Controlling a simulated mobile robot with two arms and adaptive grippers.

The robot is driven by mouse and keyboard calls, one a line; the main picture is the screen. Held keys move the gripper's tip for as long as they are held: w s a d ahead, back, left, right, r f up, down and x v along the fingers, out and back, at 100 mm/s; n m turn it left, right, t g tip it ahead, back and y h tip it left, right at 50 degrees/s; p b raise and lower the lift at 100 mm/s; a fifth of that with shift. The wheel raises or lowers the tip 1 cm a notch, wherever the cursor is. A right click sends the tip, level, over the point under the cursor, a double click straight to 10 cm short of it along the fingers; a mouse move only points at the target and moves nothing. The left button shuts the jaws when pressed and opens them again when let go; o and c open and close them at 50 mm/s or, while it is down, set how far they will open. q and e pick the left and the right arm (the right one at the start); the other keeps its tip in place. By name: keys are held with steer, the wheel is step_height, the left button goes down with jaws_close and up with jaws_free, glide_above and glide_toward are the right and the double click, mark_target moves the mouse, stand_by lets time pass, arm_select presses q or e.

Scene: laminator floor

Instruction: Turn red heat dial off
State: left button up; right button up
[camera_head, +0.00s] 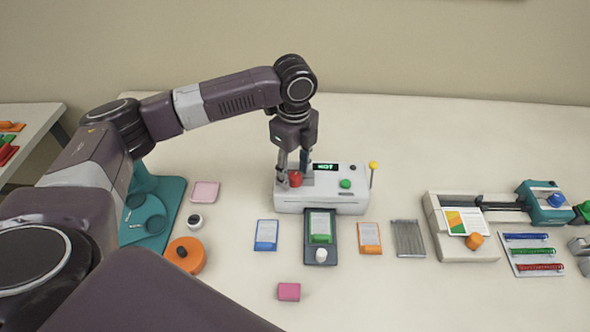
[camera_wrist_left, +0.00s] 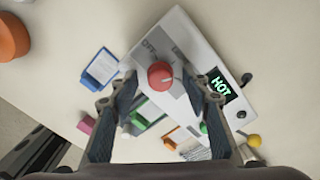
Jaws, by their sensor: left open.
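The red heat dial (camera_head: 295,179) is on the left part of the white laminator (camera_head: 345,205). In the left wrist view the red dial (camera_wrist_left: 160,75) has a pale pointer mark, and the lit display (camera_wrist_left: 222,86) reads HOT in green. My left gripper (camera_head: 293,172) is over the dial, pointing down. In the wrist view its open fingers (camera_wrist_left: 165,90) stand on either side of the dial, with gaps showing. Contact with the dial cannot be seen. My right gripper is not in view.
A green button (camera_head: 345,184) and a yellow-topped lever (camera_head: 373,166) are right of the dial. A dark tray (camera_head: 321,250) extends in front. A teal stand (camera_head: 150,215) and orange roll (camera_head: 187,256) are left. A paper trimmer (camera_head: 450,245) is right.

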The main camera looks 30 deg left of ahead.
arm_select(q)
steer(key=shift+f, duration=0.25)
steer(key=c, duration=1.2)
steer(key=shift+o, duration=0.2)
steer(key=shift+r+n+p, duration=0.2)
steer(key=shift+n+p, duration=0.1)
steer(key=shift+p, duration=0.5)
steer(key=n+p, duration=0.7)
steer(key=p, duration=0.3)
steer(key=shift+r+p, duration=0.1)
steer(key=shift+p, duration=0.2)
steer(key=shift+d+n+p, duration=0.1)
steer(key=shift+n+p, duration=0.6)
steer(key=shift+n, duration=0.5)
steer(key=shift+f+n+p, duration=0.2)
steer(key=shift+n+p, duration=0.1)
steer(key=shift+n, duration=0.5)
steer(key=n, duration=0.5)
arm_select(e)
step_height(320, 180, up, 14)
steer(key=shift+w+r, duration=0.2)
arm_select(q)
steer(key=shift+n, duration=0.3)
